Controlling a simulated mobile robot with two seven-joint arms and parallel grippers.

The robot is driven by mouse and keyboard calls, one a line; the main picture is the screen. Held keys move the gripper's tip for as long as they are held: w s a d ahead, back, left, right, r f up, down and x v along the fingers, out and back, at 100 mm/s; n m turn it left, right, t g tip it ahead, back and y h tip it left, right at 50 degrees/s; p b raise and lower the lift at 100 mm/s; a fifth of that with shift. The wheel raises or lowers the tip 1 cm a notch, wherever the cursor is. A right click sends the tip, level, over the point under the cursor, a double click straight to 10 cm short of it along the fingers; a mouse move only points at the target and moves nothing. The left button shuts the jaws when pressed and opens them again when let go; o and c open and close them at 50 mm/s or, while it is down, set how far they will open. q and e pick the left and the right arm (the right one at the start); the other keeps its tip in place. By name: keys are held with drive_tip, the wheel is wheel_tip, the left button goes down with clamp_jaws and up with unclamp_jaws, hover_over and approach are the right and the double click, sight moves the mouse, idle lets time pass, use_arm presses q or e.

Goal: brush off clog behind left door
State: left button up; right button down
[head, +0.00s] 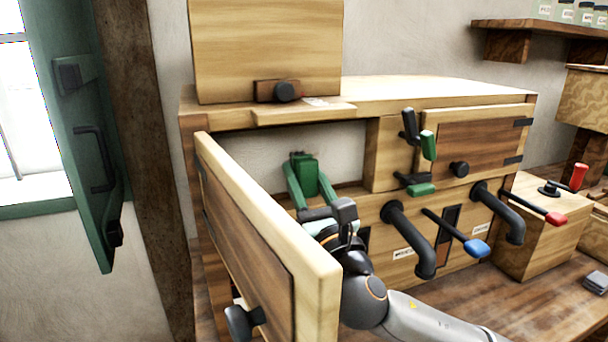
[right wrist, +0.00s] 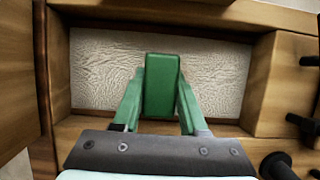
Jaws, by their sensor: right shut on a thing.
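The left door (head: 244,218) of the wooden cabinet stands swung open toward me, its black knob (head: 240,322) low on it. Behind it is an open compartment with a pale back wall (head: 345,158), also in the right wrist view (right wrist: 95,70). My right gripper (head: 306,176) reaches into this compartment. Its green fingers are shut on a green block (right wrist: 162,85), which looks like the brush's handle. The block points toward the back wall; whether it touches anything is unclear. No bristles and no clog can be made out. My left gripper is out of view.
The cabinet's right door (head: 478,145) is shut. Black and green levers (head: 428,145), dark pipes (head: 410,235), a blue-tipped lever (head: 476,248) and a red-tipped lever (head: 555,218) stick out in front. A wooden box (head: 265,45) stands on top. A green shutter (head: 92,150) hangs at left.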

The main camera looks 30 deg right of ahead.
drive_tip(key=shift+s, duration=0.1)
drive_tip(key=shift+w, duration=0.25)
idle(0.3)
drive_tip(key=shift+w+d, duration=0.25)
drive_tip(key=shift+w, duration=0.7)
drive_tip(key=shift+d, duration=0.1)
